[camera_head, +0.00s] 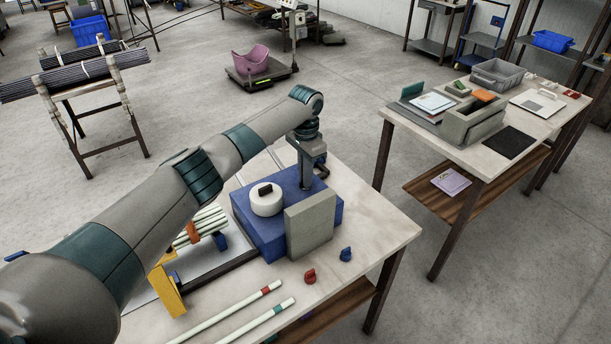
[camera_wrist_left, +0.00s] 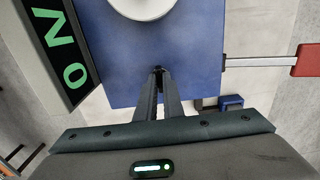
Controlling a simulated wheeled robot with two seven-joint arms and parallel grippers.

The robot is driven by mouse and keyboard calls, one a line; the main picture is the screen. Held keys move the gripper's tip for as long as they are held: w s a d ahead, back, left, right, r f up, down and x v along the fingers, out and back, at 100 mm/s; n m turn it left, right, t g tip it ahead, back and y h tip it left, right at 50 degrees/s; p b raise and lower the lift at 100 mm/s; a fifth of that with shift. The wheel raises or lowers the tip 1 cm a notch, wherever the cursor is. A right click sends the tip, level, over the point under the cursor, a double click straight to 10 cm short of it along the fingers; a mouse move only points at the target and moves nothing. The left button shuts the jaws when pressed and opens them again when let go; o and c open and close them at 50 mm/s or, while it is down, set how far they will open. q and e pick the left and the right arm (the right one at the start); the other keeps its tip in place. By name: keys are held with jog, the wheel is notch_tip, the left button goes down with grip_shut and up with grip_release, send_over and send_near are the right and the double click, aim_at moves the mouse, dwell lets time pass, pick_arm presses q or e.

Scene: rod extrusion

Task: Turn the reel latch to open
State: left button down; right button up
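A blue box (camera_head: 265,235) stands on the near table. It carries a white round reel (camera_head: 266,201) with a black knob (camera_head: 265,189) on it. Part of the white disc (camera_wrist_left: 142,7) shows at the top of the left wrist view, above the blue top (camera_wrist_left: 195,55). My left gripper (camera_head: 306,186) points down at the box's far right part, apart from the reel. In the left wrist view its fingers (camera_wrist_left: 158,72) are close together, with a small dark spot at their tips. Whether they hold a latch part is unclear. My right gripper is not in view.
A grey panel (camera_head: 310,225) stands at the box's front. A red piece (camera_head: 310,276) and a blue piece (camera_head: 346,254) lie near the table edge, with pale rods (camera_head: 232,314) nearby. The left wrist view shows a red-ended bar (camera_wrist_left: 308,60) and a sign with green letters (camera_wrist_left: 65,45).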

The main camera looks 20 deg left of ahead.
pick_arm(q)
jog(key=shift+m, duration=0.4)
jog(key=m+p, duration=0.1)
jog(key=m, duration=0.7)
jog(key=shift+m, duration=0.4)
jog(key=m, duration=0.4)
jog(key=shift+w+m, duration=0.1)
jog(key=shift+m, duration=0.2)
jog(key=shift+r+m, duration=0.1)
jog(key=shift+m, duration=1.8)
jog(key=c, duration=1.9)
grip_release()
jog(key=shift+o, duration=0.2)
